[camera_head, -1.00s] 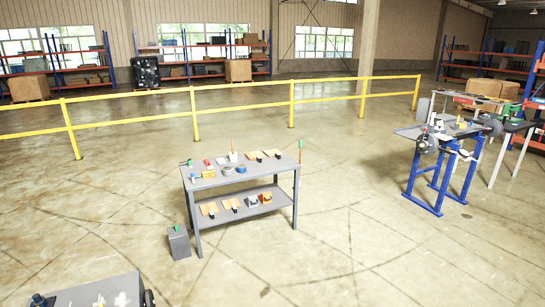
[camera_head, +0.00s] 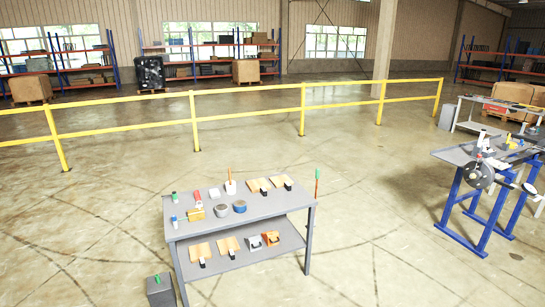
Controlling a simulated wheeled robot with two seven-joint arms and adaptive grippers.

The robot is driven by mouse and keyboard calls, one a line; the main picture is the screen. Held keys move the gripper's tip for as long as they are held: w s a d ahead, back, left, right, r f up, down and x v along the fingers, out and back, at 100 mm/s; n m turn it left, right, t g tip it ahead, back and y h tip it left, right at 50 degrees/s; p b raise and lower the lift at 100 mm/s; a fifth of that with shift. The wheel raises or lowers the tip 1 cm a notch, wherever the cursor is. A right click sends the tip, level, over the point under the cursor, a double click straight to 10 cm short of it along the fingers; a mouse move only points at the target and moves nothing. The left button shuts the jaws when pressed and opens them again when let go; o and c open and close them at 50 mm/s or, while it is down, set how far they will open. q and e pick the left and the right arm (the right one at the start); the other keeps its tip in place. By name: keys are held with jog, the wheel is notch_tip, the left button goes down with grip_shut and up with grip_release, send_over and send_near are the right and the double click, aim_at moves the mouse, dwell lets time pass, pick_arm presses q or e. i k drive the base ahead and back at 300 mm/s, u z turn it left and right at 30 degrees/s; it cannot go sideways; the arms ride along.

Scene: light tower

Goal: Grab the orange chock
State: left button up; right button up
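A small orange block (camera_head: 271,239), which looks like the orange chock, sits on the lower shelf of a grey two-tier table (camera_head: 243,259), towards its right end. A similar white and grey block (camera_head: 254,242) stands just left of it. Both are small in the head view and their exact shape is hard to make out. A yellow-orange item (camera_head: 195,213) also lies on the table's upper top. Neither of my grippers shows in the head view.
Wooden-handled tools (camera_head: 228,246) lie on the lower shelf. Blue-grey tape rolls (camera_head: 222,211) and a white cup (camera_head: 231,187) are on top. A grey bin (camera_head: 160,291) stands at the table's left. A blue-legged workbench (camera_head: 480,205) is at right. A yellow railing (camera_head: 250,91) runs behind; floor between is clear.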

aim_at(271, 237)
jog(key=u, duration=0.1)
jog(key=i, duration=1.75)
jog(key=u, duration=0.35)
jog(key=i, duration=1.95)
jog(key=u, duration=0.2)
